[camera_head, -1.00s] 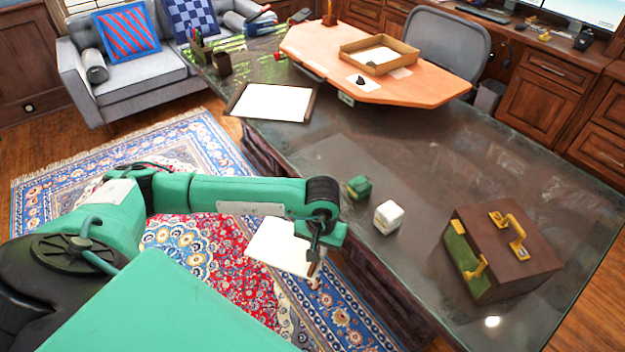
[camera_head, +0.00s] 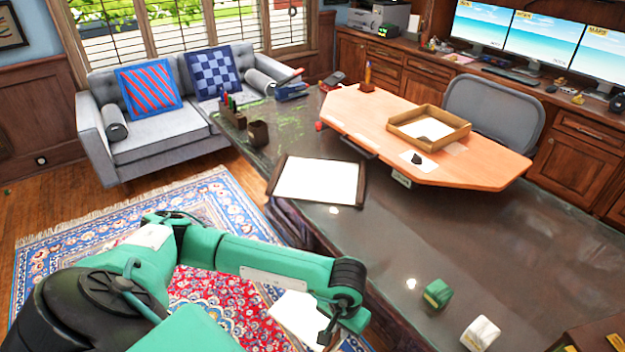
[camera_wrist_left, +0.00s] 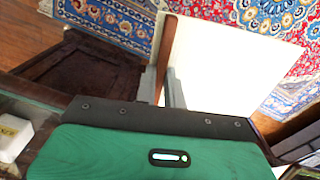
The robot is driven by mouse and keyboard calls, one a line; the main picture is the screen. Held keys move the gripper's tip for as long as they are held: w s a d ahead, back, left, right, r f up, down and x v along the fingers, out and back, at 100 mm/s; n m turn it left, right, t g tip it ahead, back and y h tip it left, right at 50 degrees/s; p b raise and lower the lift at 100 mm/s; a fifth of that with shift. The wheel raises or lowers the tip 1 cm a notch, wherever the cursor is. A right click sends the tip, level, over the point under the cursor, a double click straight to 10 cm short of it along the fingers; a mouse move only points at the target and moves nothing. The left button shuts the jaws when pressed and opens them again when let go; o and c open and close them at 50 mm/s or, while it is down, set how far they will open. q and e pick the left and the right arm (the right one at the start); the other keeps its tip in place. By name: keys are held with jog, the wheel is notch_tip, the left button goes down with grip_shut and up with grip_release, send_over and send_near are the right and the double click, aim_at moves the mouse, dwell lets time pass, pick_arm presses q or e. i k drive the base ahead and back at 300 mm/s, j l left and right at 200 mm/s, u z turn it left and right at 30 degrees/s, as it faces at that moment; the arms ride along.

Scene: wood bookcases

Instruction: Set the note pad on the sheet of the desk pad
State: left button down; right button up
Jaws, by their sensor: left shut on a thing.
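The note pad (camera_head: 297,316) is a white, flat pad, held out over the rug beside the desk. In the left wrist view the note pad (camera_wrist_left: 230,62) shows a white face and a brown edge. My left gripper (camera_wrist_left: 162,82) is shut on that brown edge; in the head view the gripper (camera_head: 326,334) is at the pad's right side. The desk pad (camera_head: 361,187) lies on the dark desk with dark side strips, and its white sheet (camera_head: 316,181) is bare. It is farther back than my gripper. My right gripper is not in view.
A green block (camera_head: 437,293) and a white block (camera_head: 481,334) stand on the near right of the desk (camera_head: 385,228). A pen holder (camera_head: 231,118) and a dark cup (camera_head: 258,133) stand behind the desk pad. A wooden tray (camera_head: 455,135) sits on the raised light top (camera_head: 480,172).

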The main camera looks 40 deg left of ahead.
aim_at(319, 178)
jog(key=j+z, duration=0.35)
jog(key=j, duration=1.75)
jog(key=k, duration=0.05)
